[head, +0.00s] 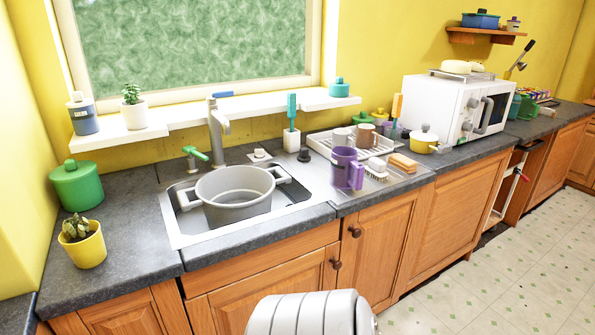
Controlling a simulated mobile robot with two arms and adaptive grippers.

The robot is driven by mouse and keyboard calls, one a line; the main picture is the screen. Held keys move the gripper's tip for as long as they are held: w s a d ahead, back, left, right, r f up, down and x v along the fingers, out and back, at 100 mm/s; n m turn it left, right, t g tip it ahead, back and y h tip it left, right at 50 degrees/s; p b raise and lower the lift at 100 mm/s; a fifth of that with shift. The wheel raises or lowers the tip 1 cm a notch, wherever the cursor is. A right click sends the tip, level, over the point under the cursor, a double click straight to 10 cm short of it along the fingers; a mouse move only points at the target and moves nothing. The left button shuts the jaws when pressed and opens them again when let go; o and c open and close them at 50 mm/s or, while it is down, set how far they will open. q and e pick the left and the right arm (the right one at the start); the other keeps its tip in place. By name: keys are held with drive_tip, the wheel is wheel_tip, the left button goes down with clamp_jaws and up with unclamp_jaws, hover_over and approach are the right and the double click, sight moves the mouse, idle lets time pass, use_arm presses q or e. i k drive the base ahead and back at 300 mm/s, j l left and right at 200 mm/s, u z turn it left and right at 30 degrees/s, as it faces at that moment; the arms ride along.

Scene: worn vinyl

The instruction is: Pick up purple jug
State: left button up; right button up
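The purple jug (343,168) stands upright on the drainer beside the sink, right of the middle of the head view. Its lighter purple handle faces right and toward the front. Neither of my grippers shows in this view, so I cannot see whether they are open or shut. Nothing is seen holding the jug.
A large grey pot (236,197) sits in the sink just left of the jug. A dish rack (322,147) with mugs is behind it, and a scrubbing brush (376,167) and sponge (403,162) lie to its right. A white microwave (440,110) stands farther right. The tiled floor (500,270) is clear.

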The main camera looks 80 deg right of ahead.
sight(346, 172)
drive_tip(key=k+z, duration=0.2)
drive_tip(key=z, duration=0.25)
drive_tip(key=k+z, duration=0.15)
drive_tip(key=z, duration=2.1)
